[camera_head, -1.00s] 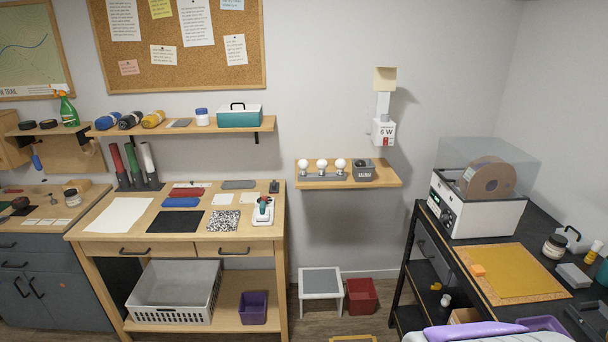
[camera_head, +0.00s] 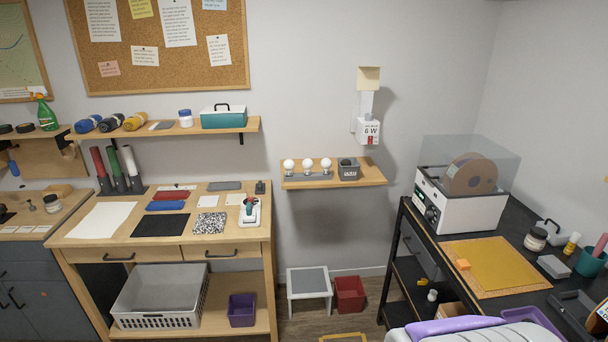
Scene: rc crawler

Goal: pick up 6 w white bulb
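Three white bulbs stand in a row in grey holders on a small wooden wall shelf (camera_head: 372,176): a left bulb (camera_head: 289,165), a middle bulb (camera_head: 308,164) and a right bulb (camera_head: 326,163). Any wattage marks on the bulbs are too small to read. A white box marked "6 W" (camera_head: 368,131) hangs on the wall above the shelf's right part. A dark grey container (camera_head: 348,169) sits on the shelf right of the bulbs. My gripper is not in view; a purple and white shape at the bottom edge may be part of my body.
A wooden workbench (camera_head: 70,229) stands at left. A black table (camera_head: 398,222) with a white 3D printer (camera_head: 460,204) stands at right. On the floor below the bulb shelf are a small step stool (camera_head: 309,282) and a red bin (camera_head: 349,294), with some bare floor around them.

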